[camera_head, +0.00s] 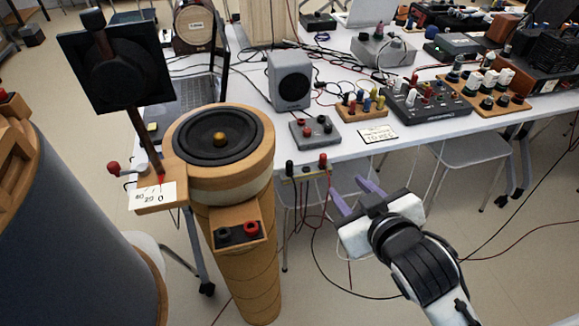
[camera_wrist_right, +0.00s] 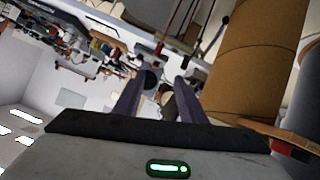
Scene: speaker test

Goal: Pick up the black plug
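The black plug (camera_head: 289,168) stands upright at the left end of a small strip at the white table's front edge. A red plug (camera_head: 322,161) stands at the strip's right end. In the wrist view, what look like the red plug (camera_wrist_right: 158,47) and the black plug (camera_wrist_right: 224,21) show small beyond the fingers. My right gripper (camera_head: 352,193) is open, its two purple fingers apart, in front of the table and to the right of both plugs. It touches neither plug, and no held object is clear between the fingers. My left gripper is not in view.
A tall wooden column with a black speaker cone (camera_head: 219,139) stands left of the plugs. A grey box (camera_head: 316,132) and a white card (camera_head: 377,134) lie on the white table (camera_head: 350,152) behind the plugs. Cables hang below the edge. Floor around my right gripper is mostly clear.

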